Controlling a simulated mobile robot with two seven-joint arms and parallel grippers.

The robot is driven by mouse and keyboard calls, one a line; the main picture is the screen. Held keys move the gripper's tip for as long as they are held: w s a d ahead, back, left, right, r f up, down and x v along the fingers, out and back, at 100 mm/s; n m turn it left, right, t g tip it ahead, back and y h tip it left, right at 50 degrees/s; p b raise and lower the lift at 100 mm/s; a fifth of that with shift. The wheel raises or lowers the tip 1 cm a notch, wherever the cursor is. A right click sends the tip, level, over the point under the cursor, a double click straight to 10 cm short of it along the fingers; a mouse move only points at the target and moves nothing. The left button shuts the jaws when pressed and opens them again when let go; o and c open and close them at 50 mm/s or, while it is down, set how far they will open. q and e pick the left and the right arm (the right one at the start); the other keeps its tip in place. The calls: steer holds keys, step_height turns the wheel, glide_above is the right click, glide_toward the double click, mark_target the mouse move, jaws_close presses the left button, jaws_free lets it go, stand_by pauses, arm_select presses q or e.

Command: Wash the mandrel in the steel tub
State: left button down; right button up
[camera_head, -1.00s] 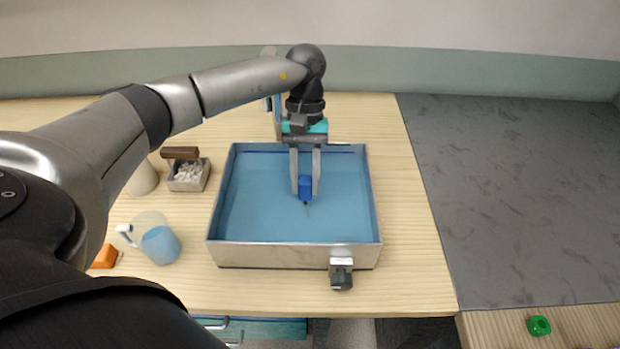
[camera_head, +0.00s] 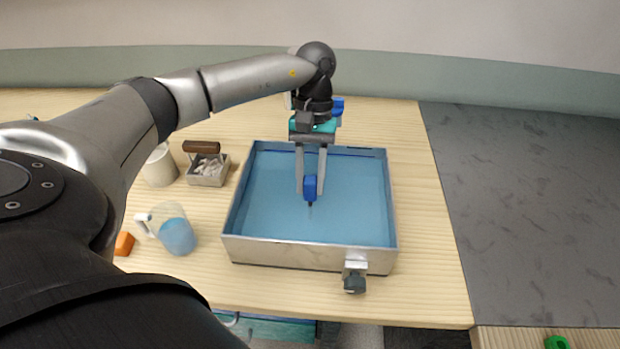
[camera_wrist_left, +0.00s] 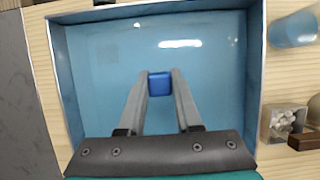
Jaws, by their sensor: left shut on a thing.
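The steel tub (camera_head: 310,254) stands on the wooden table and holds blue water; it also fills much of the left wrist view (camera_wrist_left: 256,60). My left gripper (camera_head: 311,182) is over the middle of the tub, pointing down. Its fingers are shut on the blue handle of the mandrel (camera_head: 310,189). The blue handle also shows between the fingertips in the left wrist view (camera_wrist_left: 160,84). A short dark shaft shows below the handle; I cannot tell how deep it reaches into the water. My right gripper is not in view.
A tap (camera_head: 354,275) sticks out of the tub's front wall. Left of the tub stand a jug of blue liquid (camera_head: 176,235), a small box of white pieces (camera_head: 209,171), a pale cup (camera_head: 160,168) and an orange block (camera_head: 124,244). A grey surface (camera_head: 530,210) lies to the right.

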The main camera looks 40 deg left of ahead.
arm_select(q)
steer(key=shift+s+a+f+b, duration=0.25)
steer(key=shift+a+b, duration=0.2)
steer(key=shift+b, duration=0.5)
stand_by(0.6)
steer(key=shift+d, duration=0.1)
steer(key=shift+w+d+b, duration=0.35)
steer(key=shift+d, duration=0.35)
steer(key=shift+w+d, duration=1.05)
steer(key=shift+d, duration=0.05)
step_height(320, 180, up, 11)
steer(key=p, duration=0.5)
steer(key=shift+r, duration=0.1)
